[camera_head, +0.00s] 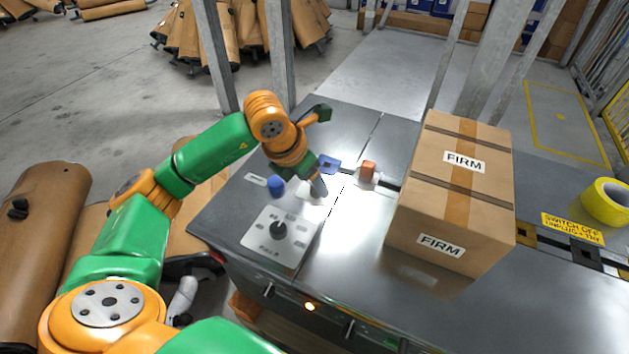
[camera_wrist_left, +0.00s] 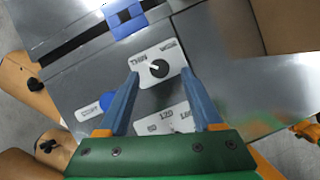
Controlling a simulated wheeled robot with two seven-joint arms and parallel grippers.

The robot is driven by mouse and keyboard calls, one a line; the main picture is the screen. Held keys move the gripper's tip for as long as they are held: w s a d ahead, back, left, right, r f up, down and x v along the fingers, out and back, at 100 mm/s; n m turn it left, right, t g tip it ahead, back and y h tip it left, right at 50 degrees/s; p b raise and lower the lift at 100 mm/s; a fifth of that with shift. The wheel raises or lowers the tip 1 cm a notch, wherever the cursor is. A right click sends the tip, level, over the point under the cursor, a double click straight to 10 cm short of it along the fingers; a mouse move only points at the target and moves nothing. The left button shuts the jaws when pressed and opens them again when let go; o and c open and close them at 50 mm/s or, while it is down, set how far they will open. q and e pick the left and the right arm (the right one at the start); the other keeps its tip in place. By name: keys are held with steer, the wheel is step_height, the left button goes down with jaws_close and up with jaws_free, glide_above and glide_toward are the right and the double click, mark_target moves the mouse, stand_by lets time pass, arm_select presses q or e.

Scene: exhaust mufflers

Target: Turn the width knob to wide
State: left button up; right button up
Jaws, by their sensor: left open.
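The width knob (camera_wrist_left: 159,68) is a small dark round knob on a white plate (camera_wrist_left: 146,55) marked THIN and WIDE in the left wrist view. Its pale mark points toward the THIN side. My left gripper (camera_wrist_left: 161,76) is open, its two blue fingers on either side of the knob's line, with the knob between and just past the tips. Contact cannot be told. In the head view my left gripper (camera_head: 320,190) points down over that small plate (camera_head: 306,191) and largely hides the knob. My right gripper is not in view.
A larger dial plate (camera_head: 298,243) with a black knob (camera_head: 278,230) lies nearer the front edge. A blue button (camera_head: 275,186) is left of the gripper. A FIRM cardboard box (camera_head: 480,195) stands right. An orange-and-white part (camera_head: 367,172) and blue piece (camera_head: 328,164) are behind.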

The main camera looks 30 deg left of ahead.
arm_select(q)
steer(key=x, duration=0.3)
steer(key=shift+r, duration=0.1)
steer(key=c, duration=0.7)
jaws_close()
steer(key=shift+m, duration=0.4)
steer(key=m+h+b, duration=0.1)
steer(key=m, duration=0.1)
steer(key=shift+a+m+g, duration=0.15)
steer(key=shift+m+g, duration=0.15)
steer(key=shift+m, duration=0.1)
steer(key=m, duration=0.2)
steer(key=m+g+h, duration=0.1)
steer(key=m, duration=0.1)
steer(key=shift+w+m+h, duration=0.15)
steer(key=shift+m+h, duration=0.15)
steer(key=m+g, duration=0.1)
steer(key=m, duration=0.1)
steer(key=m+g, duration=0.1)
steer(key=m, duration=0.1)
steer(key=shift+w+a+m+h, duration=0.1)
steer(key=shift+w+m+h, duration=0.05)
steer(key=shift+m+h, duration=0.2)
steer(key=m+g, duration=0.1)
steer(key=m, duration=0.3)
steer(key=shift+w+m+g, duration=0.1)
steer(key=shift+m+g, duration=0.25)
steer(key=shift+g, duration=0.05)
steer(key=shift+m+b, duration=0.3)
